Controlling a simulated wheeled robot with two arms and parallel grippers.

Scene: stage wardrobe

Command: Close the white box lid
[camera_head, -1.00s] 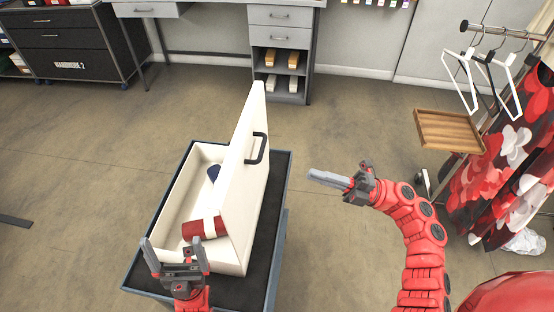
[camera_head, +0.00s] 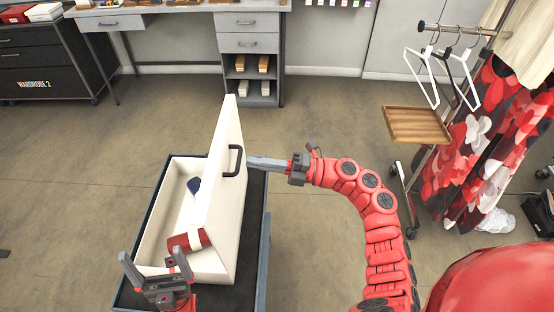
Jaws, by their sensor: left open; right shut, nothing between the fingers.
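The white box (camera_head: 151,238) stands on a dark-topped cart. Its lid (camera_head: 224,185) is raised, standing nearly upright along the box's right side, with a dark handle (camera_head: 236,161) on its outer face. Inside the box are a red roll with a white band (camera_head: 188,240) and a dark blue item (camera_head: 194,185). My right gripper (camera_head: 250,162) is shut and empty, its fingertips at the lid's outer face by the handle; I cannot tell whether they touch. My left gripper (camera_head: 152,262) is open and empty at the box's near end.
The cart top (camera_head: 250,235) has a narrow bare strip right of the box. A clothes rack with hangers (camera_head: 440,75) and a wooden tray (camera_head: 418,125) stand at the right. A grey drawer unit (camera_head: 248,43) stands behind. Floor around the cart is clear.

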